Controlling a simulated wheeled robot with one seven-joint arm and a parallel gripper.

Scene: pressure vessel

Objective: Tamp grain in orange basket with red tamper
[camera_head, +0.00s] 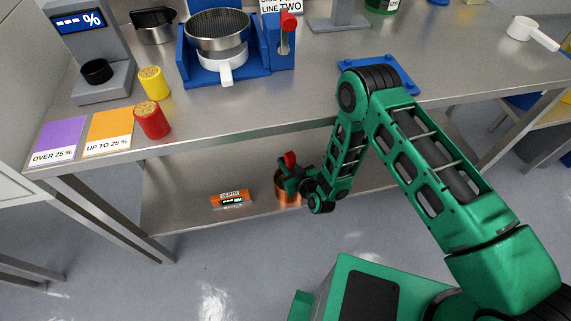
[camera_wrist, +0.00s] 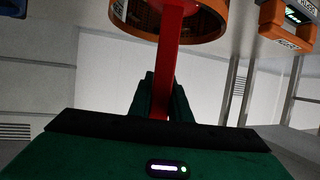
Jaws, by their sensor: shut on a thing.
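The orange basket (camera_head: 287,194) stands on the lower shelf under the bench, partly hidden by my gripper. Its orange rim and dark mesh also show at the top of the wrist view (camera_wrist: 213,20). The red tamper (camera_head: 290,158) shows its red top above my gripper (camera_head: 293,180). In the wrist view the tamper's red shaft (camera_wrist: 169,65) runs between the fingers of my gripper (camera_wrist: 160,95) and across the basket. My gripper is shut on the tamper, at the basket. The tamper's foot and the grain are hidden, so I cannot tell whether they touch.
An orange depth gauge (camera_head: 231,199) lies left of the basket on the lower shelf (camera_head: 185,190). The steel bench top (camera_head: 300,75) is above. It carries a blue stand (camera_head: 205,75), a scale (camera_head: 97,75), and red (camera_head: 152,122) and yellow (camera_head: 154,83) cork-topped containers.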

